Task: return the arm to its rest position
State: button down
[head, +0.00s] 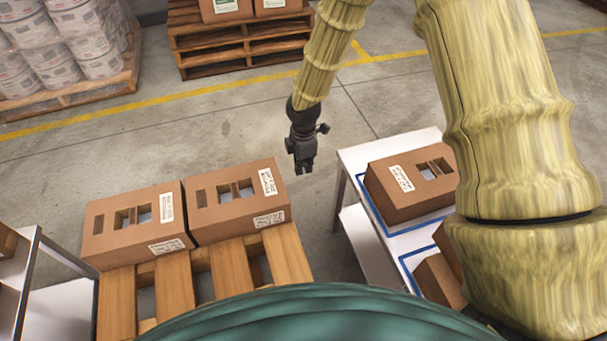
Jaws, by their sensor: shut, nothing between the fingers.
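My gripper (303,168) hangs at the end of my yellow, ribbed arm near the middle of the head view. It points down, and its black fingers are shut with nothing between them. It is over the gap between the wooden pallet (172,287) on the left and the white table (368,153) on the right. In the picture it sits just above and right of the nearer cardboard box (220,212), apart from it. My arm comes down from the top and also fills the right side.
A second cardboard box (118,237) stands beside the first on the pallet. A metal-framed table (62,303) stands at left. Stacked pallets (235,50) and wrapped goods (62,50) stand behind; floor between is clear.

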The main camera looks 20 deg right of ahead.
jog(key=shift+r, duration=0.7)
jog(key=s+a+f+m+y, duration=0.1)
jog(key=s+f+m+y, duration=0.1)
jog(key=s+f+m, duration=0.65)
jog(key=s+d+f+m, duration=0.2)
jog(key=s+f+m, duration=0.1)
jog(key=s, duration=0.6)
jog(key=s+d+f+m+h, duration=0.1)
jog(key=s+d+f+m, duration=0.1)
jog(key=s, duration=0.7)
jog(key=s+d+f+m+h, duration=0.1)
jog(key=s+f+m, duration=0.3)
jog(key=s, duration=0.5)
jog(key=shift+d+f+m, duration=0.2)
jog(key=shift+d+m, duration=0.45)
jog(key=shift+d, duration=0.05)
jog(key=shift+s, duration=0.15)
